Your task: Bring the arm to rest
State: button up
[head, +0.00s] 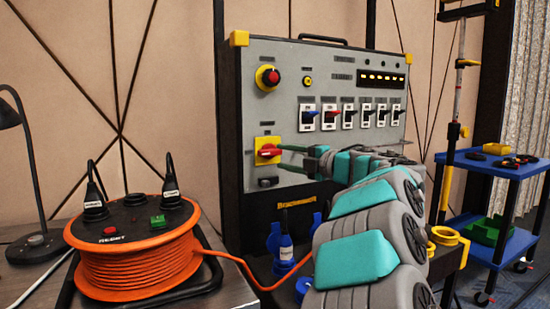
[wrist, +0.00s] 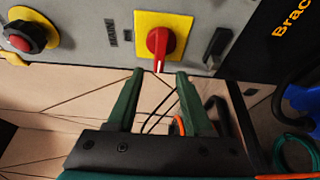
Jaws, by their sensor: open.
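My gripper (head: 290,158) reaches the front of the grey control panel (head: 345,85) in the head view, with my grey and teal arm stretched out behind it. In the wrist view my gripper (wrist: 160,78) has its two green fingers apart with nothing between them. Just beyond the fingertips is a red rotary switch (wrist: 161,42) on a yellow plate. The same red switch (head: 268,152) shows at the lower left of the panel in the head view. The fingers look clear of it, but the exact gap is hard to tell.
An orange cable reel (head: 138,262) stands at left, its cable running under my arm. A black desk lamp (head: 38,245) is at the far left. Blue plugs (head: 285,250) sit below the panel. A blue cart (head: 490,168) stands at right.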

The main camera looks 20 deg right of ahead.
jog(key=shift+v, duration=0.9)
